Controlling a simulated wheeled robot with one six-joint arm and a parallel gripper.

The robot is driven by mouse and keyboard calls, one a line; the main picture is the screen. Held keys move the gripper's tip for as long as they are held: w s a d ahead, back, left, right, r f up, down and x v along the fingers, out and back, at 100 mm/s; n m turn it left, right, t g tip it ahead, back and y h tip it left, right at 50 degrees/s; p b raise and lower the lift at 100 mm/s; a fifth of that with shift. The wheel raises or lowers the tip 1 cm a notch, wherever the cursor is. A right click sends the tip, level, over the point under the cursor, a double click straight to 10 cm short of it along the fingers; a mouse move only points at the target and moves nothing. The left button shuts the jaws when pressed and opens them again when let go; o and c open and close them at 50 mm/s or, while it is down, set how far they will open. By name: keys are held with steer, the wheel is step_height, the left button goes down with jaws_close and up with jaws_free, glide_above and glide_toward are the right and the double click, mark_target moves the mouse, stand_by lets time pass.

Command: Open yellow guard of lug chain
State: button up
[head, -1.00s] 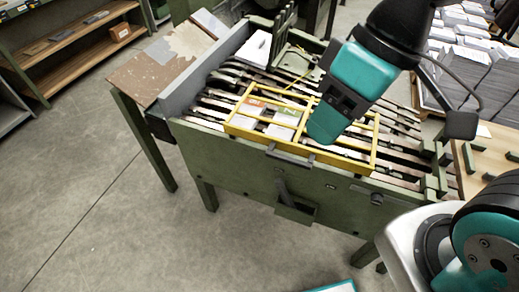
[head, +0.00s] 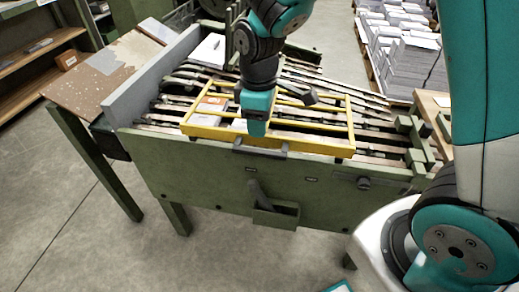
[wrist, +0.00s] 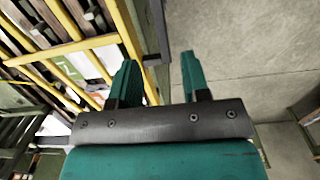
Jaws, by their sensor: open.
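The yellow guard (head: 318,142) is a barred frame lying flat over the lug chain (head: 378,138) on the green machine. A dark handle (head: 260,149) sits at the middle of its front edge. In the wrist view the guard's bars (wrist: 62,50) fill the upper left, and the dark handle (wrist: 157,50) stands between the fingertips. My gripper (wrist: 157,78) is open, with one teal finger on each side of the handle's line. In the head view my gripper (head: 254,128) points down above the guard's front edge, hiding part of it. I cannot tell whether it touches the handle.
A worn side table (head: 105,75) adjoins the machine at left. A grey plate (head: 165,75) divides them. Paper stacks (head: 405,50) stand at back right. Open concrete floor (head: 60,225) lies in front.

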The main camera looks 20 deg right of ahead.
mark_target(259, 151)
step_height(259, 151, down, 8)
steer(key=shift+f+b, duration=0.2)
steer(key=shift+b, duration=0.25)
steer(key=shift+c, duration=0.2)
jaws_close()
